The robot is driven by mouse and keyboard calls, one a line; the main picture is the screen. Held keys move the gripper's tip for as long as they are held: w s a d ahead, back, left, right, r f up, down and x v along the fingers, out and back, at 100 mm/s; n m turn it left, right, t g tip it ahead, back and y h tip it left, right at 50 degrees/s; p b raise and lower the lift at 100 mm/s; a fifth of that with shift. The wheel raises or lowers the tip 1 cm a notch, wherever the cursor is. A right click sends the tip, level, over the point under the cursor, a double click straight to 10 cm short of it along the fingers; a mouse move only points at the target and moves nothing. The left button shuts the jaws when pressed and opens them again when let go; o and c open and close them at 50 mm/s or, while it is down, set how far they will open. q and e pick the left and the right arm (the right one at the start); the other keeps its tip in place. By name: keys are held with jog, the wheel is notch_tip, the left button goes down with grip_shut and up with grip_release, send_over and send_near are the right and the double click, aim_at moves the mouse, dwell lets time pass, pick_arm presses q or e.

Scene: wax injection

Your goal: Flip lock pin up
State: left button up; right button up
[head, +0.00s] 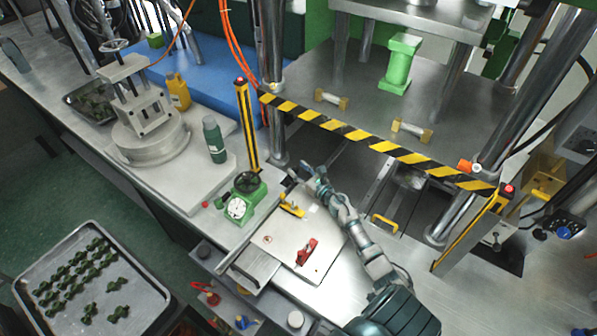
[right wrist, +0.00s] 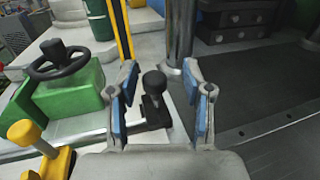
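A black pin with a round knob (right wrist: 154,84) stands upright on a small dark base in the right wrist view; I take it to be the lock pin. My right gripper (right wrist: 160,74) is open, with one blue-padded finger on each side of the knob in that view. I see a gap on both sides and cannot tell how far ahead of the fingertips the knob is. In the head view my right gripper (head: 309,172) is over the far edge of the bench, near the press. The pin is hard to make out there. My left gripper is not in view.
A green block with a black handwheel (right wrist: 62,62) stands left of the pin, with a yellow knobbed part (right wrist: 30,135) nearer. A yellow post (head: 247,125) and striped barrier (head: 370,140) are close behind. A red clamp (head: 306,252) sits on the plate in front.

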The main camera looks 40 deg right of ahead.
jog(key=shift+a, duration=0.25)
jog(key=shift+s, duration=0.2)
jog(key=s, duration=1)
jog(key=shift+s+d+f, duration=0.15)
jog(key=shift+s+d, duration=0.15)
jog(key=shift+s, duration=0.1)
jog(key=shift+s+a, duration=0.1)
jog(key=shift+s, duration=0.25)
